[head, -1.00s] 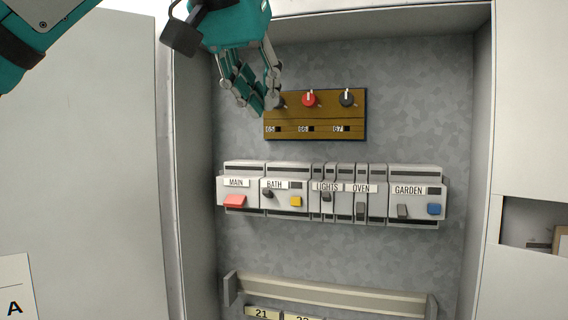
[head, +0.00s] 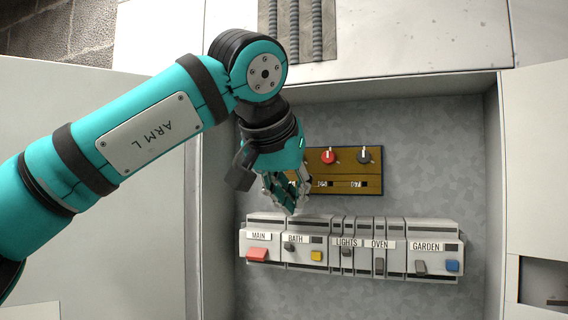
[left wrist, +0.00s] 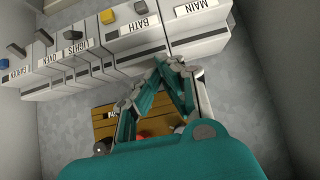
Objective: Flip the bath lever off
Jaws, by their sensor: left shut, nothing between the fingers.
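The BATH breaker module (head: 304,265) is a white block in the row of breakers in the cabinet. Its small dark lever (head: 289,246) sits high, just under the BATH label, with a yellow button (head: 317,256) to its right. In the left wrist view the lever (left wrist: 142,8) is at the top edge, partly cut off. My left gripper (head: 291,210) is shut and empty. Its fingertips are just above the top edge of the BATH module, apart from the lever. They also show in the left wrist view (left wrist: 163,64). My right gripper is not in view.
A brown panel (head: 345,187) with knobs is behind and right of my left gripper, which hides its left part. Cabinet side walls flank the row.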

